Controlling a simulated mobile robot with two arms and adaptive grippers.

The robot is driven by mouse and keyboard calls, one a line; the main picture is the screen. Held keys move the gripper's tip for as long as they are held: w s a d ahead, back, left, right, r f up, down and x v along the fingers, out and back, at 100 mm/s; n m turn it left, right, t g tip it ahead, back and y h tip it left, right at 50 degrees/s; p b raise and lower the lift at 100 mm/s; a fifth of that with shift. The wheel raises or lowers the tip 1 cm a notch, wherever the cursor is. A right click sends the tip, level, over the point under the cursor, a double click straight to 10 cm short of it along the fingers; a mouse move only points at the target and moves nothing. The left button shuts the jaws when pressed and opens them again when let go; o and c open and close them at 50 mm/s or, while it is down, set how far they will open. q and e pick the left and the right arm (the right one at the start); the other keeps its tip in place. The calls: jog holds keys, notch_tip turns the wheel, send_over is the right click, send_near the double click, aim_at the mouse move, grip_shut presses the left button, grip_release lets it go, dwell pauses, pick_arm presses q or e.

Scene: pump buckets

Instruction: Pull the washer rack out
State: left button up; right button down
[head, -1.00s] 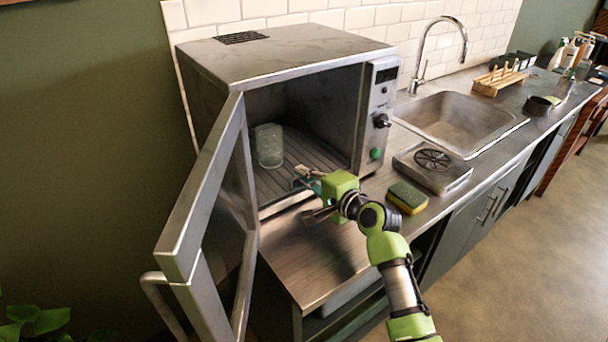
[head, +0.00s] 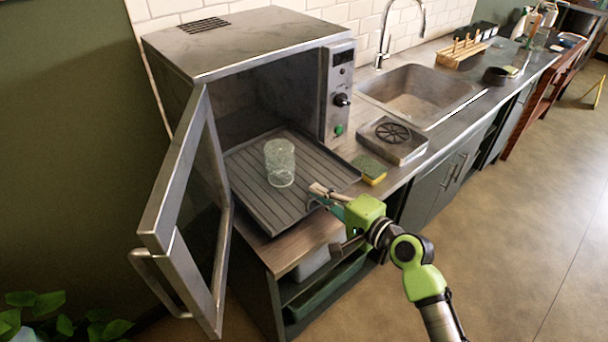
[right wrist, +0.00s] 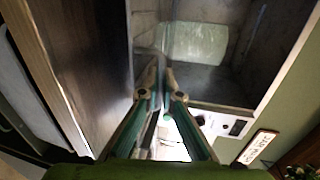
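The washer rack (head: 318,172) is a grey ridged tray that sticks out of the open steel washer (head: 250,45), over the counter in front. A clear glass (head: 280,163) stands upside down or upright, I cannot tell which, on the rack; it also shows in the right wrist view (right wrist: 195,42). My right gripper (head: 320,194) is at the rack's front edge. In the right wrist view its fingertips (right wrist: 159,80) are close together on the rack's thin edge. My left gripper is in neither view.
The washer door (head: 185,165) stands open on the left. Below the counter is an open shelf with bins.

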jog(key=shift+f+v, duration=0.25)
jog(key=shift+v, duration=0.95)
jog(key=shift+f+v, duration=0.2)
jog(key=shift+v, duration=1)
jog(key=shift+s+d, duration=0.1)
jog(key=c, duration=2.6)
grip_release()
jog(key=shift+o, duration=0.2)
jog(key=shift+s+d, duration=0.25)
jog(key=shift+s, duration=0.05)
jog(key=v, duration=1.1)
